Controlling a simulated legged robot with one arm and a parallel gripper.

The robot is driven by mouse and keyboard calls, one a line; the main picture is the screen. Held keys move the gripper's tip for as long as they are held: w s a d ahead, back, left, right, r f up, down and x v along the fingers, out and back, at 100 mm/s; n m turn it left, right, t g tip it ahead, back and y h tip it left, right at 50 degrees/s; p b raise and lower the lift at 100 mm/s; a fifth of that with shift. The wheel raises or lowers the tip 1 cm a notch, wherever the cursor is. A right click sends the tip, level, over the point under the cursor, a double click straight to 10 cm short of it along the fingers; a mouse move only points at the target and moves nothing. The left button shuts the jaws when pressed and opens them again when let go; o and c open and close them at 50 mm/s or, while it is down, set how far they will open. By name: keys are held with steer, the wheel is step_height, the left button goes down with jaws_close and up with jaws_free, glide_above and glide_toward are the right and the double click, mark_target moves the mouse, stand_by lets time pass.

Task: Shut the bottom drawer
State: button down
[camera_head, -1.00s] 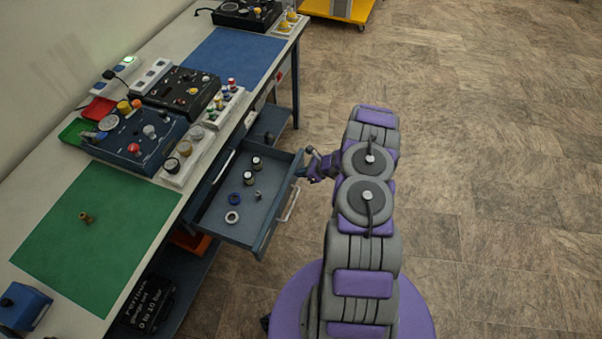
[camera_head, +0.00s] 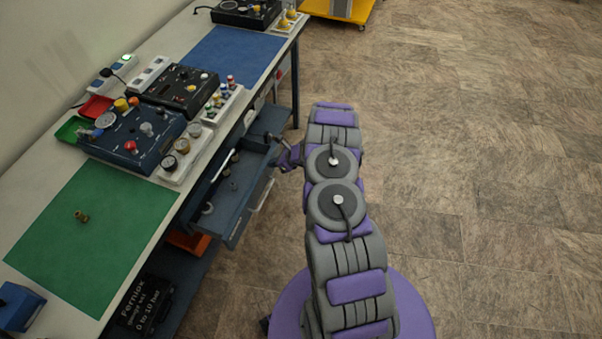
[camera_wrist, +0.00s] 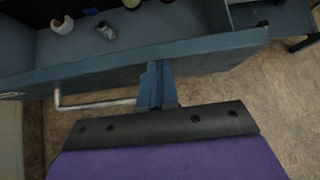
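A blue-grey drawer (camera_head: 235,218) with a pale bar handle (camera_head: 262,195) stands partly pulled out from under the workbench. It is the only drawer I clearly see out; its level is hard to tell. Small dark and pale parts lie inside it. My gripper (camera_head: 275,141) is at the drawer's far front corner. In the wrist view, my gripper's blue fingers (camera_wrist: 156,72) look shut together, with nothing between them. They meet the outer face of the drawer front (camera_wrist: 215,52), beside the handle (camera_wrist: 95,105). Exact contact is hard to tell.
The workbench (camera_head: 40,170) carries a green mat (camera_head: 110,235), a blue mat (camera_head: 235,55) and several control boxes. An orange bin (camera_head: 188,240) and a black case (camera_head: 147,303) sit beneath it. The floor (camera_head: 480,200) to the right is clear.

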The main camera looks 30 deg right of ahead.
steer(key=w+a+b, duration=0.1)
steer(key=w+a, duration=0.6)
steer(key=w, duration=0.2)
steer(key=shift+w+b, duration=0.2)
steer(key=shift+b, duration=0.1)
steer(key=shift+a, duration=0.1)
